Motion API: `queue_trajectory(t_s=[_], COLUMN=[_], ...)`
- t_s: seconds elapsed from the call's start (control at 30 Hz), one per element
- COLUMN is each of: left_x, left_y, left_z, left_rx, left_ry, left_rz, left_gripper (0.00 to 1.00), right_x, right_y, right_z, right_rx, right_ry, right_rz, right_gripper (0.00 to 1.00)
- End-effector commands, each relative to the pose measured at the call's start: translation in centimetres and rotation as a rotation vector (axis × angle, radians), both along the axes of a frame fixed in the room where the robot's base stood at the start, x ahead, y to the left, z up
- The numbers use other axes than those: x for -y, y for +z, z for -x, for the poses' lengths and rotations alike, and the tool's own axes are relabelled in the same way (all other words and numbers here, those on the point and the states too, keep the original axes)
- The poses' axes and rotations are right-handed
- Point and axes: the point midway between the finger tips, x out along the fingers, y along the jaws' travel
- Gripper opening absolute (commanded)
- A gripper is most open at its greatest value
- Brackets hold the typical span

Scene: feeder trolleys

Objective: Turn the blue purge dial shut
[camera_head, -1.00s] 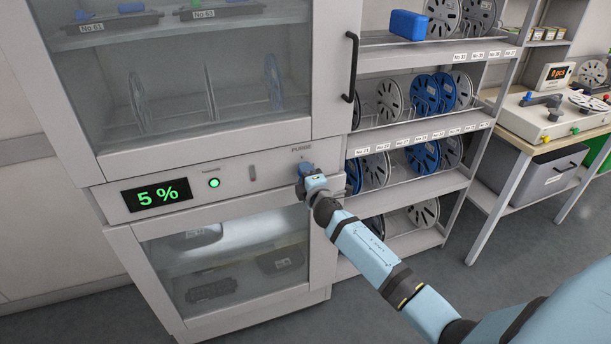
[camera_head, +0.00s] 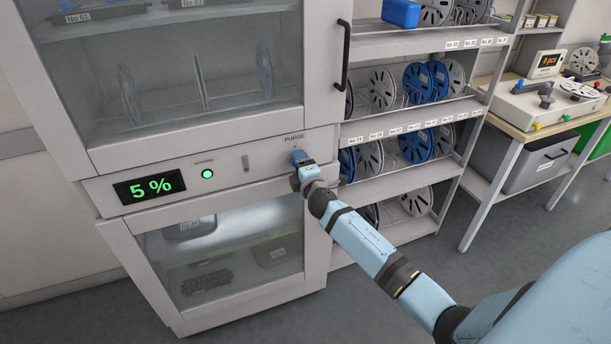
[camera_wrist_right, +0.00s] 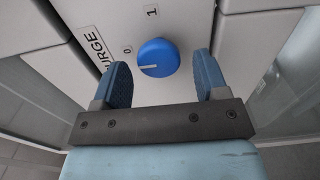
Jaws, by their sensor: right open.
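The blue purge dial (camera_head: 298,156) sits on the cabinet's grey front panel, under the word PURGE; my right gripper partly hides it. In the right wrist view the round blue dial (camera_wrist_right: 158,58) is fully visible, between the two fingers in the picture. Its white line points left, toward the PURGE label and nearer the 0 mark (camera_wrist_right: 128,49) than the 1 mark (camera_wrist_right: 152,12). My right gripper (camera_wrist_right: 162,78) is open, with a gap between each finger and the dial. In the head view my right gripper (camera_head: 303,168) is right at the dial. My left gripper is not in view.
A display (camera_head: 150,187) on the panel reads 5 %, beside a lit green button (camera_head: 207,174). A black door handle (camera_head: 343,55) stands out above right of the dial. A rack (camera_head: 400,136) with several reels stands right of the cabinet.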

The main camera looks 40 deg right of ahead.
Motion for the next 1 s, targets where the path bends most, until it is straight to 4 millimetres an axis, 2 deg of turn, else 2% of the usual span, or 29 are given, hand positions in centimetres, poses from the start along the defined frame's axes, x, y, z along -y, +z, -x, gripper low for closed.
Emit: queue_trajectory(t_s=[0.17, 0.4, 0.6, 0.8, 1.0], left_x=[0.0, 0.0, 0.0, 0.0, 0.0], left_y=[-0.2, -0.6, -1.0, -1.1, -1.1], left_z=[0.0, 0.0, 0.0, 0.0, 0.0], left_rx=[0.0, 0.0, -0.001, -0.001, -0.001], left_ry=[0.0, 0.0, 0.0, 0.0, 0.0], left_rz=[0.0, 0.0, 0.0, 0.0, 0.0], left_gripper=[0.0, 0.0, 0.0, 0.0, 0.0], right_x=[-0.7, -2.1, -2.8, -3.1, -3.1], right_y=[-0.2, -0.2, -0.1, 0.0, 0.0], right_z=[3.0, 8.4, 11.6, 12.9, 13.0], right_rx=[-0.002, -0.002, -0.001, -0.001, 0.0], right_ry=[0.002, 0.002, 0.0, 0.0, 0.0], right_rz=[-0.001, 0.0, 0.001, 0.001, 0.001], right_gripper=[0.67, 0.67, 0.67, 0.67, 0.67])
